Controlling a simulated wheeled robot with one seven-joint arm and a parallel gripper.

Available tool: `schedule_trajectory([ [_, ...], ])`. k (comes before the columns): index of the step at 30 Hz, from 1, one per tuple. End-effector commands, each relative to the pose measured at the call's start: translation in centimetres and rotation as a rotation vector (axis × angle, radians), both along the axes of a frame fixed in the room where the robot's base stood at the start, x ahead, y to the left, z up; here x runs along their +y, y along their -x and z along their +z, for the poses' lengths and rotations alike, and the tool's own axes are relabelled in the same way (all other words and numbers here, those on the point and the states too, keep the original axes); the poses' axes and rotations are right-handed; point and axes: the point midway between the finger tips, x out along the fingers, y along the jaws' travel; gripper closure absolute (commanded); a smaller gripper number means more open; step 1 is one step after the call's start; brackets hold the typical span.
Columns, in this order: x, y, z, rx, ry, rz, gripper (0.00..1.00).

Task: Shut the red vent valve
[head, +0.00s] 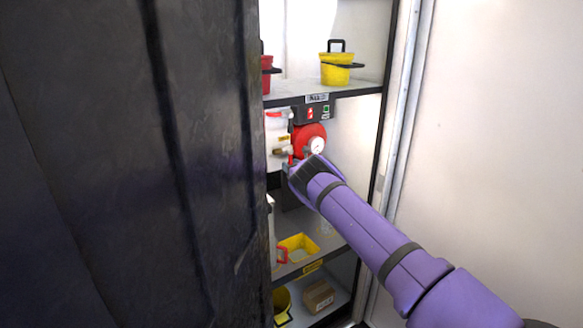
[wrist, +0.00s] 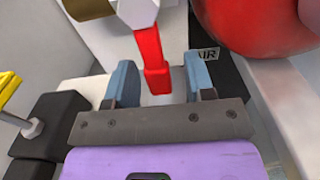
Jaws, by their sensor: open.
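The red vent valve shows in the wrist view as a red lever (wrist: 150,58) hanging from a whitish hub (wrist: 137,12). The lever points down the picture, and its lower end lies between the two blue-grey fingers of my gripper (wrist: 158,75). The fingers are open, with a visible gap on each side of the lever. In the head view my gripper (head: 290,168) is at the equipment on the middle shelf, just below left of a round gauge (head: 316,146). The lever is too small there to tell apart from the red parts around it.
A red tank (wrist: 255,22) is close right of my fingers, above an AIR label (wrist: 207,54). A yellow handle (wrist: 10,90) and a black block (wrist: 48,125) are at left. In the head view, a dark door panel (head: 130,160) hides the cabinet's left; yellow bucket (head: 336,70) above.

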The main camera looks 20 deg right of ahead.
Motion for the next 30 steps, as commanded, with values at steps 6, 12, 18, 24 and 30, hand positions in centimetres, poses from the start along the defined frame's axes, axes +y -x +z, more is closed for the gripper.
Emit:
schedule_trajectory([
  [6,-0.2,0.8,0.1,0.000,-0.001,0.000,0.51],
  [12,-1.0,3.1,0.1,0.001,-0.001,-0.001,0.51],
  [18,-2.0,6.1,0.0,0.002,0.001,-0.002,0.51],
  [24,-2.9,8.7,0.0,0.001,0.000,-0.001,0.51],
  [30,-3.3,10.1,0.0,0.001,0.000,-0.001,0.51],
])
